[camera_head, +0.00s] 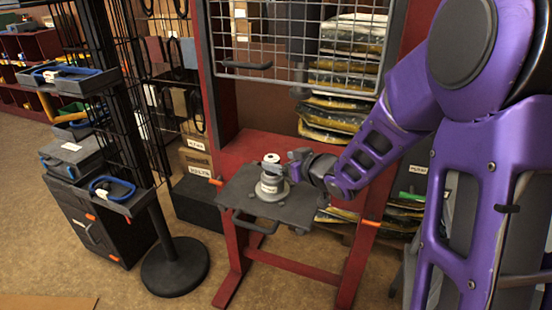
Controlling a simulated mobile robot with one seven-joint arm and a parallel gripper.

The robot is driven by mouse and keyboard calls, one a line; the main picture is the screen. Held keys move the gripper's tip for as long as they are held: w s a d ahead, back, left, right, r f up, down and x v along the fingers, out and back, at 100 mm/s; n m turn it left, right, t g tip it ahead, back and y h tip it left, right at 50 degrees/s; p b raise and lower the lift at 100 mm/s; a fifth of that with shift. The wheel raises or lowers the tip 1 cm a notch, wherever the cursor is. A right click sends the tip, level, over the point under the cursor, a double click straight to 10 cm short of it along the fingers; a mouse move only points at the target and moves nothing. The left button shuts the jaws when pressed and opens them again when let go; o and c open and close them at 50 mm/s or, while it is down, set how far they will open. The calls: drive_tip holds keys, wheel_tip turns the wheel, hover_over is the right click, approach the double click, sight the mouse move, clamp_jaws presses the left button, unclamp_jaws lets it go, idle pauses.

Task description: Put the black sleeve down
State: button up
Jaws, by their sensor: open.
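A dark grey platform (240,196) sits on a red frame. A short stacked grey part (271,188) with a pale label stands upright on it, with a whitish round top (271,158). A dark band (271,169) shows below the white top; it may be the black sleeve, but it is too small to tell. My purple arm reaches in from the right. My gripper (287,168) is open at the right side of the stack, close to the dark band. I cannot tell whether its fingers touch it. The fingers partly hide the stack's right side.
A wire mesh guard (300,40) hangs above the platform. Orange-tipped bars (370,223) stick out at its sides. A black post on a round base (175,265) stands at left, with small trays. Stacked bags (335,115) lie behind.

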drive_tip(key=p+v, duration=0.1)
drive_tip(key=v, duration=0.7)
drive_tip(key=shift+s+d, duration=0.2)
drive_tip(key=shift+s, duration=0.1)
drive_tip(key=shift+r, duration=0.1)
